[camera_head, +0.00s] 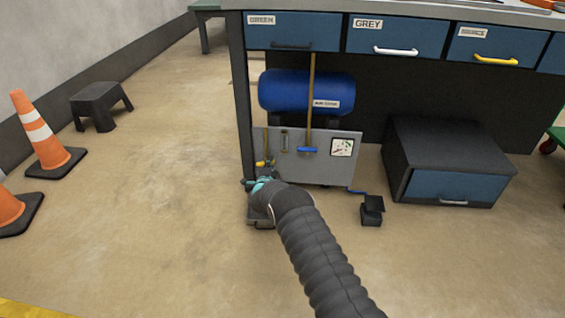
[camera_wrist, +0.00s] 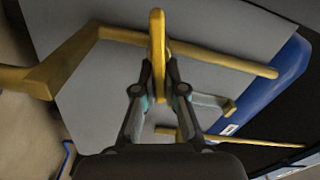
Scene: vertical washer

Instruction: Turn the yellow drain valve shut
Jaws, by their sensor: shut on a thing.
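The yellow drain valve (camera_head: 264,163) is low at the left end of the grey panel (camera_head: 310,168) under the bench. In the wrist view the valve's yellow handle (camera_wrist: 157,35) stands upright in the picture, between my fingertips, across a yellow pipe (camera_wrist: 215,57). My gripper (camera_wrist: 159,72) is shut on this handle. In the head view my gripper (camera_head: 262,184) is at the panel's lower left corner, and my dark arm hides part of this area.
A blue tank (camera_head: 295,92) sits behind the panel. A blue handle (camera_head: 307,150) and a gauge (camera_head: 342,147) are on the panel. The bench leg (camera_head: 240,110) stands close left of my gripper. A black pedal (camera_head: 372,209) is at right.

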